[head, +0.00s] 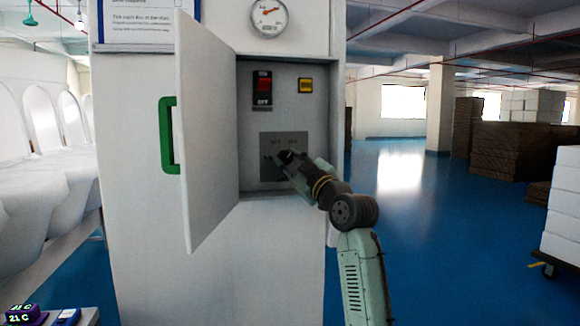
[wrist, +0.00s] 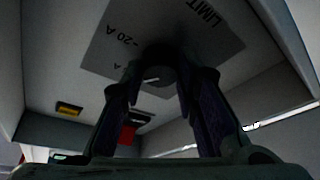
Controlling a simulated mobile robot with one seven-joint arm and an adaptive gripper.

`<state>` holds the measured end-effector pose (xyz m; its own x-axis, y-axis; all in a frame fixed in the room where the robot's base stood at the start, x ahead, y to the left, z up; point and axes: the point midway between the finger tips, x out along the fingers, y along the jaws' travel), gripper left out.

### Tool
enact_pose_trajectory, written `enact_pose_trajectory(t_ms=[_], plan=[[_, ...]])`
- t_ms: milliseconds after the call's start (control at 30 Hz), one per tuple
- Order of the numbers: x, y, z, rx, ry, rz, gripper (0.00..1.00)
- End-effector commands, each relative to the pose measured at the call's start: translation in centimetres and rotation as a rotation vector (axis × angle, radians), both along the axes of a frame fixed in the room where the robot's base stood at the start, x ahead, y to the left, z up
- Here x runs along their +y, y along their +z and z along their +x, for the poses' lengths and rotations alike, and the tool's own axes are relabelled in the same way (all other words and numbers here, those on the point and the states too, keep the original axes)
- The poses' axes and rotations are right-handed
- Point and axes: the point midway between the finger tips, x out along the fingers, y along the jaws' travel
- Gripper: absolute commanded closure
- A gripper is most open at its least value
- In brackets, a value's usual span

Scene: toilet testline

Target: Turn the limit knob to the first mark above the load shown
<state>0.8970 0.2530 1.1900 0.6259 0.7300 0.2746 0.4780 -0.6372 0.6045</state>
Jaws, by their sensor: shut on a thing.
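The limit knob (wrist: 160,75) is dark and round, with a short pale line on its face, on a grey plate (wrist: 215,30) in the wrist view. The plate reads "LIMIT" and "20 A"; other marks are cut off or hidden. My gripper (wrist: 158,82) is shut on the knob, one finger on each side. In the head view my gripper (head: 287,158) covers the knob on the plate (head: 270,139) inside the open cabinet. A round dial gauge (head: 268,18) with a red needle sits above the cabinet; its numbers are too small to read.
The white cabinet door (head: 208,130) stands open on the left, with a green handle (head: 167,135). A red switch marked OFF (head: 262,88) and a yellow button (head: 305,85) sit above the plate.

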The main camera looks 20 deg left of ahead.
Motion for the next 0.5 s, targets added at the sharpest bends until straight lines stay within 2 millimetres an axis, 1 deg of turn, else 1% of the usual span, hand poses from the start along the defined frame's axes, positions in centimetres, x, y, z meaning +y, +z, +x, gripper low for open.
enact_pose_trajectory(t_ms=[200, 500], plan=[[-0.03, 0.14, -0.01, -0.052, 0.000, -0.076, 1.00], [-0.02, 0.18, -0.02, -0.076, 0.001, -0.111, 1.00]])
